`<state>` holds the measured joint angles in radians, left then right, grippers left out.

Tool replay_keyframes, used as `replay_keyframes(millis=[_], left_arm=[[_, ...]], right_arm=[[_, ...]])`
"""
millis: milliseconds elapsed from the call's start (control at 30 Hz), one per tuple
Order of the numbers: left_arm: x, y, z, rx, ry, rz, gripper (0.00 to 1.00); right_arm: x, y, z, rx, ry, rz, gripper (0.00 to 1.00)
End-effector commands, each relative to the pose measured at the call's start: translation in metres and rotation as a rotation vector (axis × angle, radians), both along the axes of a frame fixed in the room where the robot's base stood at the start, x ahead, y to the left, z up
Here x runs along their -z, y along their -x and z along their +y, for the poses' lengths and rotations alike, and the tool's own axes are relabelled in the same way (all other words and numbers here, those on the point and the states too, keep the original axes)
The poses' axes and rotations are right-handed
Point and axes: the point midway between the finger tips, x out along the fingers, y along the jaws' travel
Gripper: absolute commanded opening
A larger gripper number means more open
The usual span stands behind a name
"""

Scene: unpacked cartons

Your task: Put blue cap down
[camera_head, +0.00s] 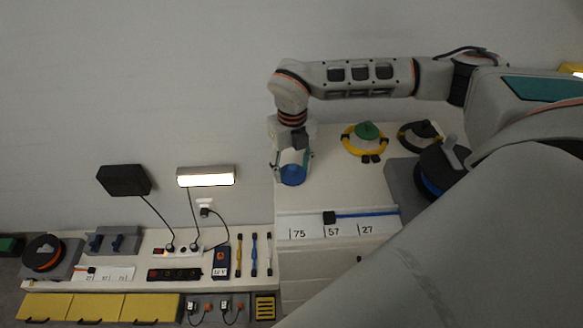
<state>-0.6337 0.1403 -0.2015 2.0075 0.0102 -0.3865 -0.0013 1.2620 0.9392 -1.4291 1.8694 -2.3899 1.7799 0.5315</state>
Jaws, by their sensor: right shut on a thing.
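The blue cap (293,175) is at the lower end of my right gripper (292,163), near the left edge of the white surface. The gripper points down and is shut on the cap, its fingers on either side of it. The cap's upper part is hidden between the fingers. I cannot tell whether the cap touches the surface. My left gripper is not in view.
A green-topped yellow ring (365,137) and a dark round part (419,134) are right of the gripper. A blue-handled tool (365,214) lies by a strip marked 75, 57, 27. White surface (335,185) between is clear. A lower bench (135,262) holds tools.

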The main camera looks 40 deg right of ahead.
Motion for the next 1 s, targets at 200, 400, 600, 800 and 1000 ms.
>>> replay_keyframes(millis=[200, 400, 600, 800, 1000], left_arm=[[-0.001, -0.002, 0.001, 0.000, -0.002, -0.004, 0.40], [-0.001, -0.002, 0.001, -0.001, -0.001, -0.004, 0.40], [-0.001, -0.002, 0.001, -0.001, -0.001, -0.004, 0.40], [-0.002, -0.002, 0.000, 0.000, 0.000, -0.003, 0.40], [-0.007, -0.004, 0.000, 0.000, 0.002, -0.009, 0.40]], right_arm=[[-0.001, -0.001, 0.000, 0.000, -0.001, -0.002, 0.37], [0.003, -0.001, 0.000, 0.001, -0.001, -0.001, 0.60], [0.002, -0.001, 0.000, 0.001, -0.001, -0.001, 0.67], [0.000, -0.001, 0.000, 0.000, -0.001, -0.002, 0.67], [-0.024, -0.002, 0.000, 0.000, -0.001, -0.006, 0.67]])
